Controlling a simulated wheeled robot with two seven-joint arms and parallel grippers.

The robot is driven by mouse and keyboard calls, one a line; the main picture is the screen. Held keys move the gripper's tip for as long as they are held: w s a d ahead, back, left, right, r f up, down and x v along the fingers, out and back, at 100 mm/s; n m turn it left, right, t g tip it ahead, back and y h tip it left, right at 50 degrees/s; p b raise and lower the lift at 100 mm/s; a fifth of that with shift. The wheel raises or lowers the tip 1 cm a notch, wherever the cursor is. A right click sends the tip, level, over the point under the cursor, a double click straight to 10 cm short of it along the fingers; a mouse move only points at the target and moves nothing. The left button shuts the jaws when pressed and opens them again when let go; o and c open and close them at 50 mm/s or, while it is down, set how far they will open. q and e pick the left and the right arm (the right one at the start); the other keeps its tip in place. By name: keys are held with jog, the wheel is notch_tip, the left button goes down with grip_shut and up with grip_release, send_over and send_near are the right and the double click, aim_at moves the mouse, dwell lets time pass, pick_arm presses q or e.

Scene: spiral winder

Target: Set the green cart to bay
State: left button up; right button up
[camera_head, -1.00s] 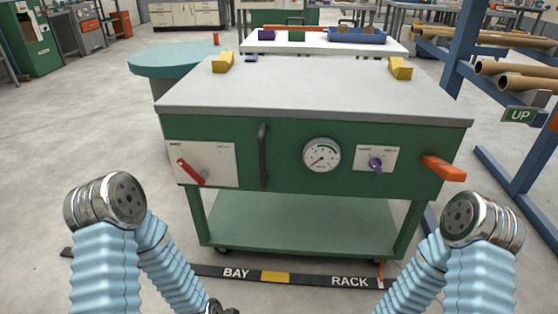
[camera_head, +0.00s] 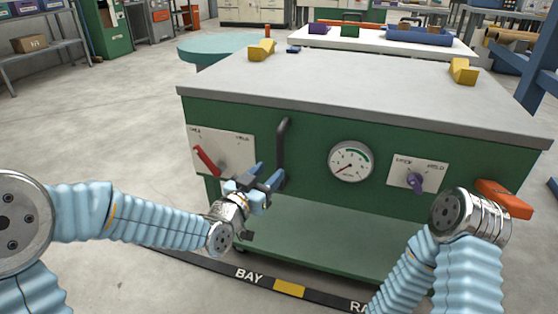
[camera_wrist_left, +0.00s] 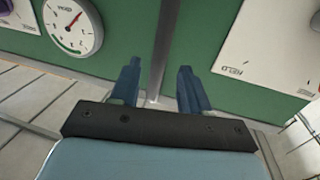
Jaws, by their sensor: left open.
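The green cart (camera_head: 313,132) stands in front of me with a grey top and a lower shelf. A dark vertical handle (camera_head: 282,148) is on its front, between a red lever (camera_head: 207,160) and a round gauge (camera_head: 350,162). My left gripper (camera_head: 274,178) is open near the handle's lower end. In the left wrist view the handle (camera_wrist_left: 166,45) runs between the two blue fingers (camera_wrist_left: 158,90), which stand apart. I cannot tell whether they touch it. The floor strip reads BAY (camera_head: 249,275) on the left; its right word is partly hidden by my right arm. My right gripper is out of view.
A purple knob (camera_head: 415,182) and an orange handle (camera_head: 505,198) are at the cart's right front. Yellow blocks (camera_head: 463,71) sit on its top. A round teal table (camera_head: 215,48) and a white table (camera_head: 375,41) stand behind. Floor to the left is clear.

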aim_at(278, 164)
pick_arm(q)
jog(key=x, duration=0.6)
jog(key=shift+w+d, duration=0.15)
jog(key=shift+w, duration=0.1)
grip_shut()
